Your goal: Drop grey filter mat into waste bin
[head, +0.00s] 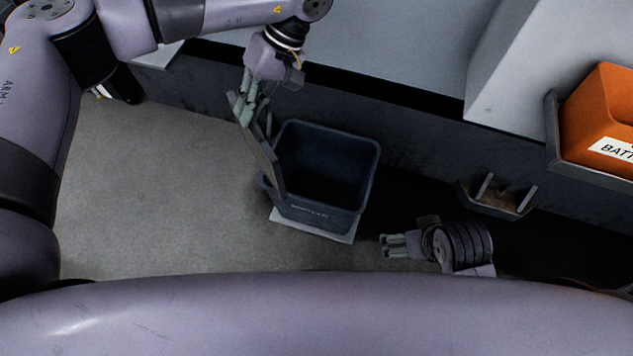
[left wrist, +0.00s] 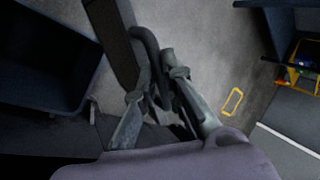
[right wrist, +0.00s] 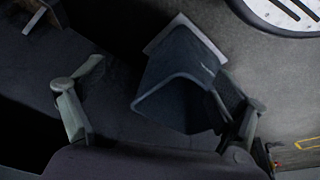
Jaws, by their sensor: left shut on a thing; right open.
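The grey filter mat (head: 262,165) is a thin flat panel, seen nearly edge-on at the left side of the waste bin. My left gripper (head: 243,108) is shut on it at its upper end, by what looks like a dark curved handle (left wrist: 151,60). In the left wrist view the mat (left wrist: 115,40) hangs beside the bin (left wrist: 45,60), apart from its rim. The waste bin (head: 325,208) is dark blue, open-topped and upright; its visible inside looks empty. My right gripper (head: 388,245) is open and empty, low at the right of the bin; the bin (right wrist: 175,90) shows between its fingers.
The bin stands on a pale sheet (head: 340,236) on the grey floor, before a dark machine base. An orange battery box (head: 600,125) sits on a holder at the right, with a small bracketed tray (head: 497,198) below. Floor left of the bin is clear.

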